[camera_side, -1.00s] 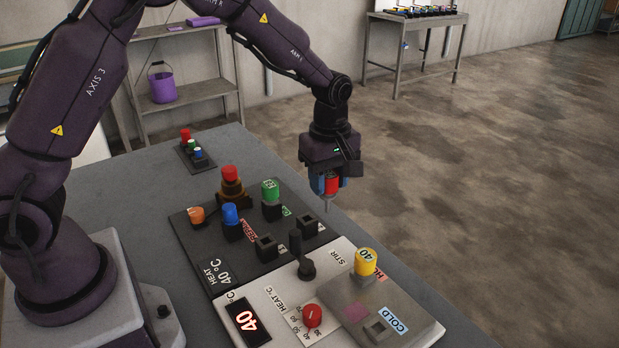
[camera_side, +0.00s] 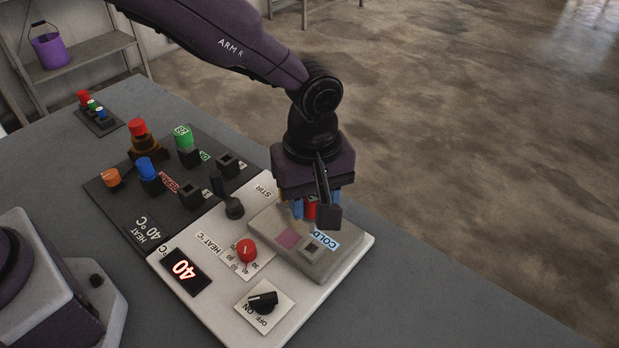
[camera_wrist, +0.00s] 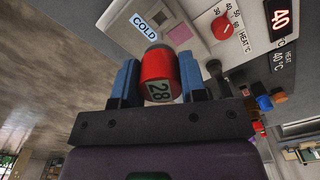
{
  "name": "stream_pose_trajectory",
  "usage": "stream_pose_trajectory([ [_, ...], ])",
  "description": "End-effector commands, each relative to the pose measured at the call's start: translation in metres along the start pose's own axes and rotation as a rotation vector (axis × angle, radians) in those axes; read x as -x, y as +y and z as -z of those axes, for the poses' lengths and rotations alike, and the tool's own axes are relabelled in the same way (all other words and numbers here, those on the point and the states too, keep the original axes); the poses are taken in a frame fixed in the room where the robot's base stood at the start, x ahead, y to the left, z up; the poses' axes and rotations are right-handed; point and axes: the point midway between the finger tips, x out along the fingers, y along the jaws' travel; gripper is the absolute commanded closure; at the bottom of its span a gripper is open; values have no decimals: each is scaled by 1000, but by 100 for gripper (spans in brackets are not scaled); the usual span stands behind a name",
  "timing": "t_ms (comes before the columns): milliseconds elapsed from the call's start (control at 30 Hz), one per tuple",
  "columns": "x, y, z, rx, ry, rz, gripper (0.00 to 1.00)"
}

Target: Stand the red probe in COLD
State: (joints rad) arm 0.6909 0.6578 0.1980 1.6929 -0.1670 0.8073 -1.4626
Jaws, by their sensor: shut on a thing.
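My gripper (camera_side: 310,208) is shut on the red probe (camera_side: 311,210). In the wrist view the probe's red cap (camera_wrist: 158,68), marked 28, sits between the blue fingertips (camera_wrist: 160,82). The gripper is over the far part of the grey block with the COLD label (camera_side: 325,240); that label also shows in the wrist view (camera_wrist: 145,26).
The pale panel carries a red knob (camera_side: 247,250), a black stir lever (camera_side: 231,200) and an on/off switch (camera_side: 263,302). The dark panel to the left holds a blue probe (camera_side: 147,169), a green one (camera_side: 184,138), a red-topped button (camera_side: 138,129) and empty sockets.

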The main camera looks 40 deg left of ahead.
Motion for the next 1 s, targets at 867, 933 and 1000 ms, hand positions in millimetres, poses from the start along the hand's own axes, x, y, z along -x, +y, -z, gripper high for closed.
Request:
stream_pose_trajectory([
  [867,-44,0,1,1,-1,0,100],
  [933,-44,0,1,1,-1,0,100],
  [1000,-44,0,1,1,0,0,100],
])
